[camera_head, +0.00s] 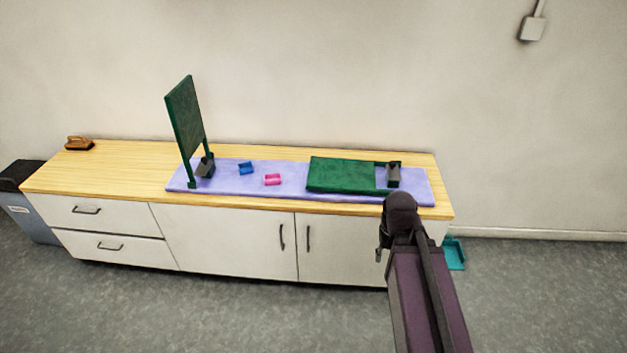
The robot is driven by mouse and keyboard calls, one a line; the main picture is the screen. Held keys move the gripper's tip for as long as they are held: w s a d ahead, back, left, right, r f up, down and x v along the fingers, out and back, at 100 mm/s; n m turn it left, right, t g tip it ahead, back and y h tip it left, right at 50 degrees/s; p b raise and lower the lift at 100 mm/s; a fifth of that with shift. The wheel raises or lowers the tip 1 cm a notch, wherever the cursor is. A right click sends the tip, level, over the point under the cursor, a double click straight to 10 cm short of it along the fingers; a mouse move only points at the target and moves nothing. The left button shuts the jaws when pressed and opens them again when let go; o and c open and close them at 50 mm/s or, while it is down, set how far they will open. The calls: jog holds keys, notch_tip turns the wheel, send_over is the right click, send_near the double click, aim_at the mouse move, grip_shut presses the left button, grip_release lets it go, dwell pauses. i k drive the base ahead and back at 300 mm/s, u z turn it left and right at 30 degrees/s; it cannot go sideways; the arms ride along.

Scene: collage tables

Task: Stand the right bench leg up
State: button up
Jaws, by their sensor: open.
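The right bench leg (342,174) is a green panel lying flat on the right part of the lavender mat (290,190). A slim green frame part shows at its right end, with a dark grey block (393,174) beside or against it; I cannot tell if they touch. The left bench leg (186,118) is a similar green panel standing upright at the mat's left end, with another dark grey block (205,167) at its foot. My arm reaches up from the bottom right, its end in front of the cabinet's right part. My gripper cannot be made out and seems hidden behind my arm.
A blue piece (248,168) and a pink piece (272,179) lie on the mat between the legs. A brown object (79,143) sits at the far left of the wooden top (130,160). A teal tray (454,254) is on the floor at right. A wall stands behind.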

aim_at(325, 174)
jog(key=u, duration=0.05)
jog(key=i, duration=1)
jog(key=z, duration=0.05)
